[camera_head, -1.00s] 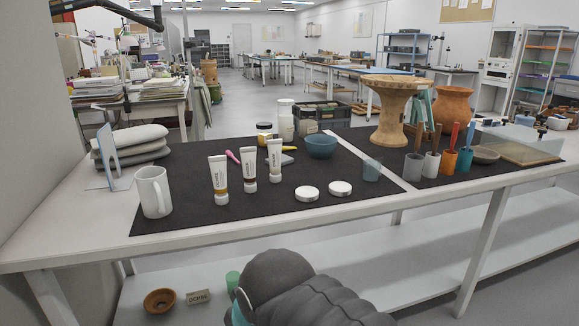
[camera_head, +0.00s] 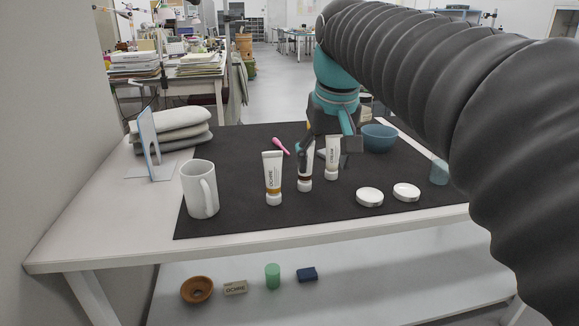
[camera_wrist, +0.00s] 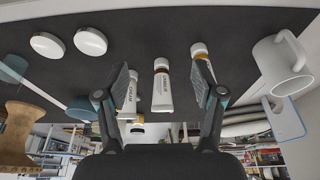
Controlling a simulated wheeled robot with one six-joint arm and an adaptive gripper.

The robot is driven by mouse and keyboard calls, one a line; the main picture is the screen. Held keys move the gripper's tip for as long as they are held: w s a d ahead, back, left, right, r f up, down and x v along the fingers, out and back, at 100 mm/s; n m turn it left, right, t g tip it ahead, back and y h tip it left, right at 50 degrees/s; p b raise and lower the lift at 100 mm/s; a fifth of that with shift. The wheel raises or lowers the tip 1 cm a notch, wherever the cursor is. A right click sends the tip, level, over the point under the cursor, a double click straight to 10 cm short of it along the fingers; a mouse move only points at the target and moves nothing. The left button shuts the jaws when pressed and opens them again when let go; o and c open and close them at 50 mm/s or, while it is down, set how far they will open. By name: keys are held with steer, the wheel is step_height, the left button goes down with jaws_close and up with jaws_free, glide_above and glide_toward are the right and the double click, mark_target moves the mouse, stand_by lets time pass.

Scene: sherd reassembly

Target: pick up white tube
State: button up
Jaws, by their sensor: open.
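Three white tubes stand upright on their caps on the black mat (camera_head: 235,205). The left tube (camera_head: 273,175) has an ochre band. The middle tube (camera_head: 305,182) has a dark band and is partly hidden by my gripper (camera_head: 326,155). The right tube (camera_head: 332,165) has a pale label that seems to read CREAM. My gripper is open above and behind the middle and right tubes. In the wrist view, the middle tube (camera_wrist: 162,88) shows between the spread fingers. The right tube (camera_wrist: 131,97) is beside the left finger, the ochre tube (camera_wrist: 200,75) beside the right finger.
A white mug (camera_head: 199,190) stands left of the tubes. Two white round lids (camera_head: 369,197) lie to the right. A blue bowl (camera_head: 380,138) and a pink tool (camera_head: 281,146) are behind. A clear blue cup (camera_head: 439,172) stands at right. The mat's front is clear.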

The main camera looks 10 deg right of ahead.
steer(key=w+r+g, duration=0.2)
steer(key=w+r, duration=0.5)
steer(key=w, duration=0.6)
steer(key=f, duration=0.5)
steer(key=w+f, duration=0.1)
steer(key=f, duration=0.2)
steer(key=shift+f, duration=0.25)
steer(key=shift+w+f+b, duration=0.1)
steer(key=shift+f+b, duration=0.3)
steer(key=shift+f, duration=2.2)
steer(key=c, duration=1.2)
